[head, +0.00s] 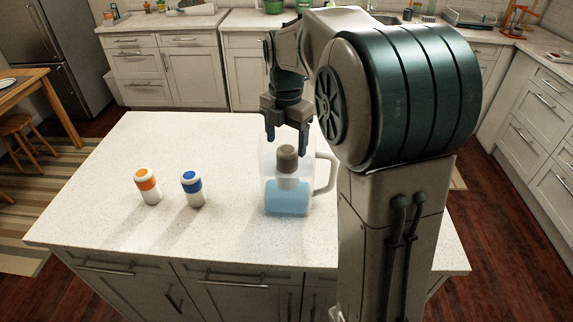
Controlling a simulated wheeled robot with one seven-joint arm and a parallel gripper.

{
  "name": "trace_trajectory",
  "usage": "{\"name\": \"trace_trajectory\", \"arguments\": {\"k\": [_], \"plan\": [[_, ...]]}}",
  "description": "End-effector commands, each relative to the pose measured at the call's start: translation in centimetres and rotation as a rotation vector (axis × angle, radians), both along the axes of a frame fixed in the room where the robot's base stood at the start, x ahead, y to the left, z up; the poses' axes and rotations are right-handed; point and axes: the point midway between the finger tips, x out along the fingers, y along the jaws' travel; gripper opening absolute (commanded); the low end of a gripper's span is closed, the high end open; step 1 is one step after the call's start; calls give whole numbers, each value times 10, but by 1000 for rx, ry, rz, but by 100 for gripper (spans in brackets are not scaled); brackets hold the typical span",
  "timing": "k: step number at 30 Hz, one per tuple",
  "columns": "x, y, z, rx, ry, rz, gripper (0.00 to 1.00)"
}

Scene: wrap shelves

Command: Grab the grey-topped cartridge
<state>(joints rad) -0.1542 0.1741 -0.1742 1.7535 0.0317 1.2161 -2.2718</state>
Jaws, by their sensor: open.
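The grey-topped cartridge (287,159) stands upright inside a clear pitcher (267,170) on the white island. Its grey top shows through the pitcher wall, and its lower part meets the blue liquid (287,198). My gripper (288,142) points down over the pitcher, with its fingers apart and empty. The fingertips appear just above the grey top and at the pitcher's mouth. I cannot tell from this view whether they are inside the rim or how far they are from the cartridge.
An orange-topped cartridge (148,186) and a blue-topped cartridge (193,188) stand left of the pitcher. The pitcher's handle (328,172) is on its right, close to my arm. The island top (120,240) is otherwise clear on the left and front.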

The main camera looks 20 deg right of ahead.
Motion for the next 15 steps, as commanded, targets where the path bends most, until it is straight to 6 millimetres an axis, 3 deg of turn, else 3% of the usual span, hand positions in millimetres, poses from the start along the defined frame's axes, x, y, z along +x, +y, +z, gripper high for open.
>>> {"name": "trace_trajectory", "arguments": {"k": [9,15], "plan": [[-1,-4,-41,0,5,0,72],[-1,-5,-52,1,1,0,72]]}}
